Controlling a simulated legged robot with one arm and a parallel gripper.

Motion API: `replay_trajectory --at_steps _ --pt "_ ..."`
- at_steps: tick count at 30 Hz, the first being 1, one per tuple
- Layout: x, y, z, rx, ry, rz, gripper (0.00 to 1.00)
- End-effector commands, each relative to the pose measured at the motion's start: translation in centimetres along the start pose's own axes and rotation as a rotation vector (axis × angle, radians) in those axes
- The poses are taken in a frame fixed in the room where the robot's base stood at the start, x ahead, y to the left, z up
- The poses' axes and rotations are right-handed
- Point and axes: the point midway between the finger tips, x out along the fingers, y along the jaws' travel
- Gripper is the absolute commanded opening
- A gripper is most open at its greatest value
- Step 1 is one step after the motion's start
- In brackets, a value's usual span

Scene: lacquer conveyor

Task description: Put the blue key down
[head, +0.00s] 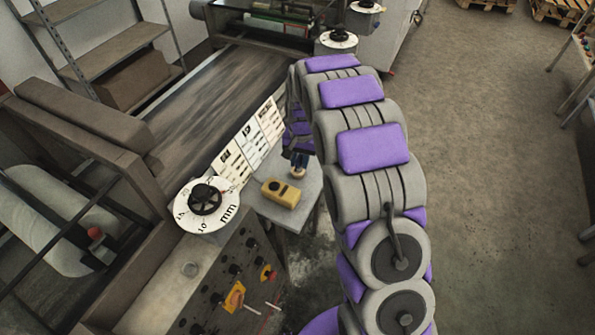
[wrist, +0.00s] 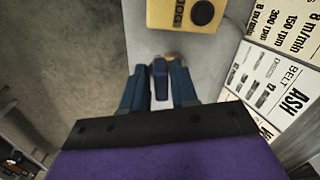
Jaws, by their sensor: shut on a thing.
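The blue key (wrist: 160,80) is a dark blue piece between the two fingers of my gripper (wrist: 158,84) in the wrist view. My gripper is shut on it and points down at a small grey table (wrist: 143,42). In the head view my gripper (head: 299,163) is over the back part of this table (head: 292,216), behind a yellow box with a black knob (head: 281,193). The box also shows at the top of the wrist view (wrist: 172,14). A small tan round thing (head: 298,173) is just under the fingertips. I cannot tell whether the key touches the table.
Printed cards (head: 250,148) stand along the table's left side, by the conveyor belt (head: 225,95). A white dial marked mm (head: 182,211) and a control panel with switches (head: 228,275) are at the lower left. Open floor (head: 500,190) lies to the right.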

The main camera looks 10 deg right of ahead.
Motion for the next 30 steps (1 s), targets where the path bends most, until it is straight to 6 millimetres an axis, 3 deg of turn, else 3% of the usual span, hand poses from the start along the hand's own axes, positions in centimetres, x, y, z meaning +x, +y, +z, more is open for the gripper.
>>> replay_trajectory --at_steps 5,15,20,26,30 --pt "1.7 -1.0 -0.6 0.073 -0.002 -0.006 0.00" --pt "7.1 0.1 -1.1 0.077 -0.010 -0.013 0.00" --pt "8.3 0.1 -1.2 0.077 -0.005 -0.015 0.00" --pt "11.1 -0.2 -0.9 0.075 -0.007 -0.009 0.00" --pt "11.4 -0.2 -0.9 0.075 -0.006 -0.009 0.00"
